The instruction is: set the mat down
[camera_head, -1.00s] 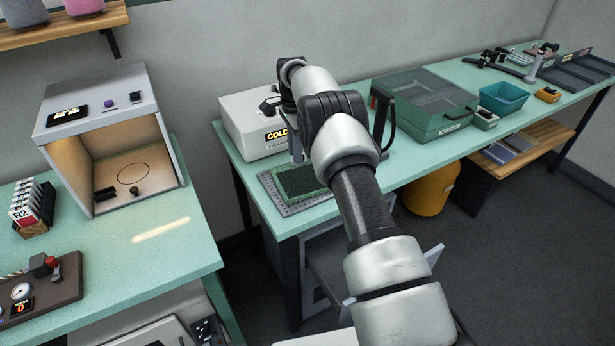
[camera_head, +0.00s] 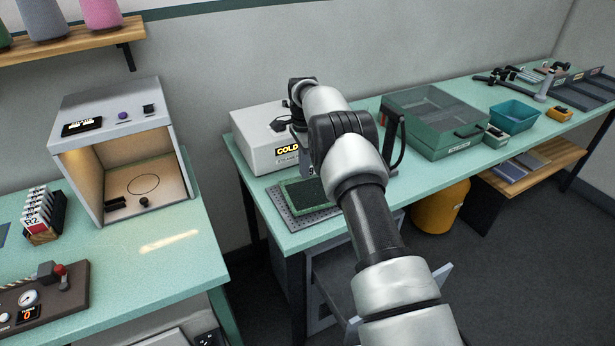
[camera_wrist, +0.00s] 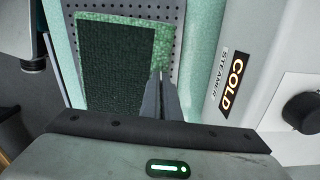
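The mat (camera_head: 308,195) is a dark green tufted rectangle with a lighter green border. It lies flat over a grey perforated plate (camera_head: 286,218) on the teal bench, below the steamer. In the wrist view the mat (camera_wrist: 115,68) fills the upper left, with the perforated plate (camera_wrist: 178,18) showing around it. My gripper (camera_wrist: 160,78) points down at the mat's border on the steamer side, its fingers close together on that edge. In the head view my arm hides part of the mat and most of the gripper. Any small gap between mat and plate cannot be told.
A white steamer (camera_head: 262,140) reading COLD stands close behind the plate. A green lidded case (camera_head: 437,120) and a teal bin (camera_head: 513,116) stand farther right. A lit open-front box (camera_head: 120,150) stands on the left bench (camera_head: 185,270). A floor gap separates the benches.

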